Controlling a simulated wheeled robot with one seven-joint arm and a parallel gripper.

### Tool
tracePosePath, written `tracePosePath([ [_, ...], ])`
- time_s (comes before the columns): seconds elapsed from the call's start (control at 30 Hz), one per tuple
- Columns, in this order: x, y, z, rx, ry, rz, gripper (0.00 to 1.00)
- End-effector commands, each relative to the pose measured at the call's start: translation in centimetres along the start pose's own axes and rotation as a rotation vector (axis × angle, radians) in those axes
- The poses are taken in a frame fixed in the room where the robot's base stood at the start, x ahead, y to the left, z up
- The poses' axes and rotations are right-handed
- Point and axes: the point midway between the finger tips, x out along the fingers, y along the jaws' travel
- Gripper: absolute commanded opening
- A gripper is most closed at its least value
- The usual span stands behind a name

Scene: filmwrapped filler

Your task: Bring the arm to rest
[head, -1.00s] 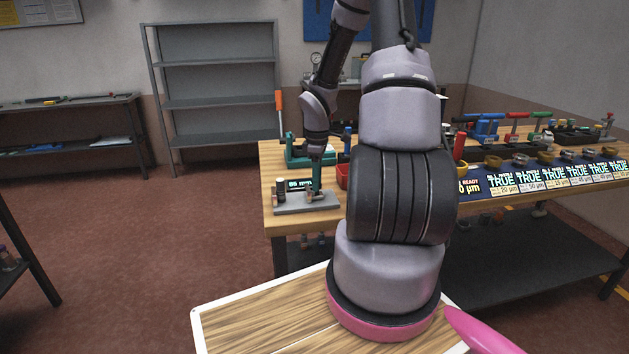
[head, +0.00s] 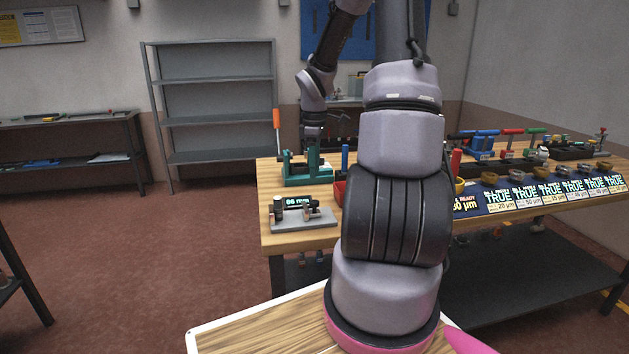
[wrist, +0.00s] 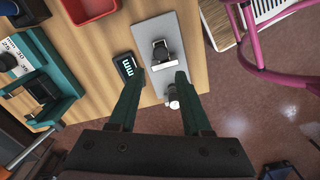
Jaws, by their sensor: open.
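My arm rises in front of the head camera and reaches over the wooden bench (head: 292,240). My gripper (wrist: 156,72) has two dark teal fingers spread apart, with nothing held between them. In the wrist view it hangs above a grey plate (wrist: 145,27) carrying a small dark clamp (wrist: 160,52) and a silver knob (wrist: 172,97). The same grey plate (head: 300,223) sits near the bench's left corner in the head view, below and apart from the gripper. In the head view the fingers are hard to separate from the teal fixture (head: 305,181).
A small black display (wrist: 125,65) lies beside the plate. A red bin (wrist: 92,8) and a teal fixture (wrist: 55,80) stand close by on the bench. An orange-handled tool (head: 276,119) sticks up at its far left. An empty grey shelf (head: 215,120) stands behind, with open floor to the left.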

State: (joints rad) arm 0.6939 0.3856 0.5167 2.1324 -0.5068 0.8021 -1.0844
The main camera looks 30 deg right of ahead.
Motion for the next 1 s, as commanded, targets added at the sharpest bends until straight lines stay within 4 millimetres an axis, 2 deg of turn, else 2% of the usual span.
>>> tracePosePath([
  [0.13,-0.7,0.0,0.0,0.0,0.001,0.0,0.49],
  [0.67,-1.0,-0.2,-0.1,0.01,-0.001,0.006,0.49],
  [0.77,-2.6,-0.9,-0.4,0.057,-0.006,0.032,0.49],
  [0.83,-4.4,-1.9,-0.7,0.124,-0.006,0.063,0.49],
  [1.0,-10.2,-5.8,-1.4,0.36,0.041,0.159,0.49],
])
